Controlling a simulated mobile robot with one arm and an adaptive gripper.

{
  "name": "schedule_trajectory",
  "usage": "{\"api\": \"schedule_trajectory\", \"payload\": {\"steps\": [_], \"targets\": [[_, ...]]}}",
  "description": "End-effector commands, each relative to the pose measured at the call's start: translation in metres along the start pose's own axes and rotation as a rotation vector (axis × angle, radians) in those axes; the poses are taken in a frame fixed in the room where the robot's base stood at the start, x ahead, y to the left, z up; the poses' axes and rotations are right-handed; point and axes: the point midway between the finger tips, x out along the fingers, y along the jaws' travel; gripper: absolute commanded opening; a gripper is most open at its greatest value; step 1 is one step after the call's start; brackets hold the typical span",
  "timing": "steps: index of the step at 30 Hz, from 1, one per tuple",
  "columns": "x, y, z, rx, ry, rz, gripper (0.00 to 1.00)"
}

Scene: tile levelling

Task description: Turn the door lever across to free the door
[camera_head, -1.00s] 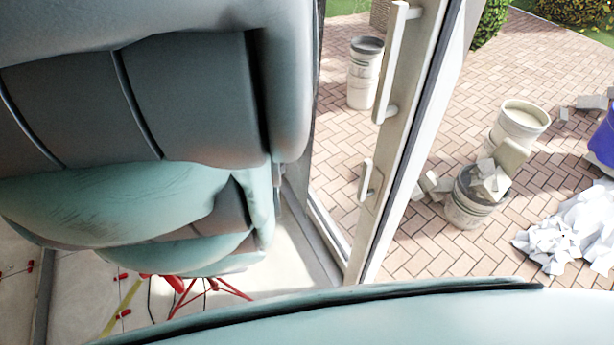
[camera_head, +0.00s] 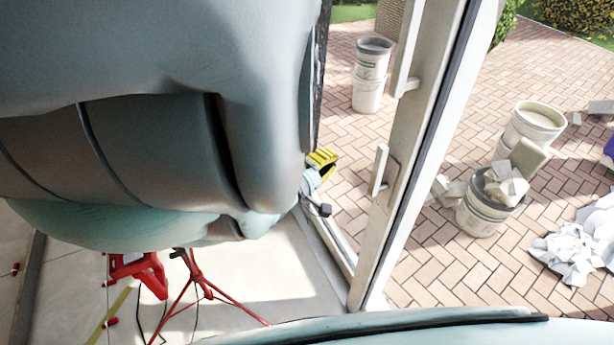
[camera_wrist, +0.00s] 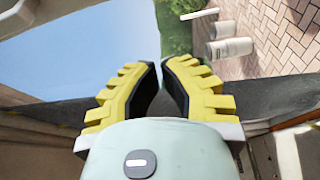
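The door lever (camera_head: 380,170) is a short pale upright handle on the pale door frame (camera_head: 408,150) in the head view. It sits below a longer pull handle (camera_head: 407,45) on the same frame. My gripper (camera_head: 324,160) has yellow fingers and is left of the lever, apart from it. In the wrist view my gripper's fingers (camera_wrist: 158,66) lean towards each other with a narrow gap at the tips and nothing between them. A short white bar (camera_wrist: 199,14) lies beyond them; I cannot tell whether it is the lever.
My arm covers the left of the head view. A red tripod stand (camera_head: 200,285) is on the floor below it. Outside, stacked buckets (camera_head: 370,85), a rubble-filled bucket (camera_head: 488,210) and a white heap (camera_head: 570,250) stand on brick paving.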

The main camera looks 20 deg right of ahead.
Motion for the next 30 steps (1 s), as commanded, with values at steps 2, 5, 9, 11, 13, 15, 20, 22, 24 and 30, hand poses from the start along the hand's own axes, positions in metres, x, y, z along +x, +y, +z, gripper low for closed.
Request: {"api": "schedule_trajectory", "payload": {"steps": [2,5,9,11,13,15,20,22,24,30], "targets": [[0.001,-0.005,0.007,-0.045,-0.013,-0.010,0.00],[0.002,-0.004,0.009,-0.072,-0.020,-0.014,0.00],[0.002,-0.004,0.010,-0.078,-0.022,-0.015,0.00],[0.002,-0.004,0.010,-0.078,-0.022,-0.015,0.00],[0.002,-0.004,0.010,-0.077,-0.022,-0.015,0.00],[0.002,-0.004,0.010,-0.077,-0.022,-0.015,0.00],[0.011,-0.005,0.011,-0.074,-0.024,-0.014,0.00],[0.021,-0.006,0.011,-0.073,-0.025,-0.013,0.00],[0.033,-0.007,0.012,-0.074,-0.026,-0.011,0.00],[0.075,-0.008,0.014,-0.073,-0.028,-0.011,0.00]]}}
